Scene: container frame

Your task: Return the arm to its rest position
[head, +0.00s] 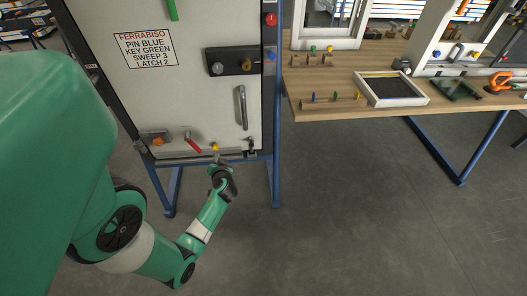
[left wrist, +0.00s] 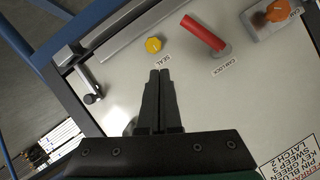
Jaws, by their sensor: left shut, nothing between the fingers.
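My left arm (head: 212,215) is green and reaches in from the left in the head view. Its gripper (head: 217,167) is near the lower edge of the white container door (head: 200,100). In the left wrist view the two dark fingers (left wrist: 160,75) are together with nothing between them. They point at the door face, just below a yellow knob (left wrist: 153,45) labelled SEAL. I cannot tell whether the fingertips touch the door. The yellow knob also shows in the head view (head: 215,148). My right gripper is not in view.
The door carries a red cam lock lever (head: 193,143), an orange knob (head: 158,141), a vertical handle (head: 242,107) and a dark lock plate (head: 232,61). A wooden table (head: 340,110) with a framed tray (head: 428,101) stands at the right. The floor in front is clear.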

